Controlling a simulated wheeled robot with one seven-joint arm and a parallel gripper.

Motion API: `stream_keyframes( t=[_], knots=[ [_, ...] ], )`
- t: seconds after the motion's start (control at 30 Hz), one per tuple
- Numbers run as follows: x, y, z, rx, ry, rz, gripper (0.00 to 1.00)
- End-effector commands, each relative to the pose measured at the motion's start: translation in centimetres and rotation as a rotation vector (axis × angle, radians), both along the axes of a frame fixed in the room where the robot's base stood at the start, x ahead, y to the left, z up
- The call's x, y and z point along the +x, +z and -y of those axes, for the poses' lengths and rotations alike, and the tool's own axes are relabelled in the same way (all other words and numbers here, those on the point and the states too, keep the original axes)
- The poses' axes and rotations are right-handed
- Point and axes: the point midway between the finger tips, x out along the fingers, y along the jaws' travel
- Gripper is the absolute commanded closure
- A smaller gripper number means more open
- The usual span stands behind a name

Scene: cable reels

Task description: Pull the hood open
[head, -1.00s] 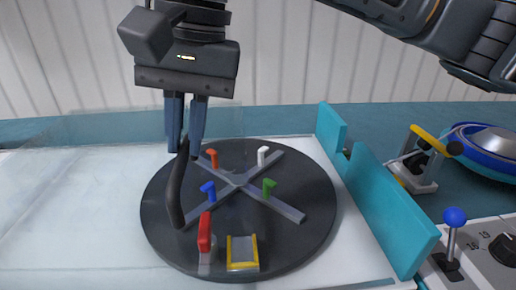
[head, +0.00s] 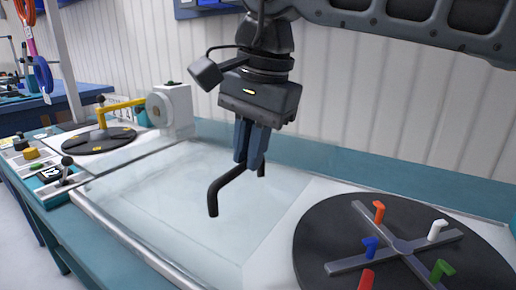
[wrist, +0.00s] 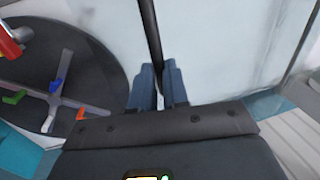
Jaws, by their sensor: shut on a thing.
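The hood is a clear, see-through panel (head: 165,195) over the pale worktop, left of the black reel disc; its exact edges are hard to make out. A bent black handle (head: 228,185) stands out from it. My gripper (head: 250,165) is shut on this handle, with its blue fingers on either side of the bar. In the wrist view, the dark bar (wrist: 152,35) runs up from between my fingertips (wrist: 157,75). The lower bend of the handle hangs free to the left of my fingers.
A black disc (head: 330,235) with a grey cross and coloured pegs lies at right. A second dark disc (head: 95,145), with a yellow arm (head: 120,112) and a white motor housing (head: 175,110), is at far left. A ribbed wall (head: 370,120) stands behind.

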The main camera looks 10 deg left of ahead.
Motion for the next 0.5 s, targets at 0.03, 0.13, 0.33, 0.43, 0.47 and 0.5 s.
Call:
stream_keyframes(
  t=[0.03,0.13,0.33,0.43,0.47,0.5],
  knots=[
    [0.14,0.05,0.08,0.000,-0.003,0.003,1.00],
    [0.15,0.05,0.09,0.000,-0.003,0.003,1.00],
    [0.12,0.04,0.10,-0.001,-0.003,0.002,0.71],
    [0.08,0.03,0.08,-0.001,-0.001,0.002,0.62],
    [0.08,0.02,0.09,-0.001,-0.001,0.002,0.60],
    [0.07,0.02,0.09,-0.001,-0.001,0.002,0.60]
  ],
)
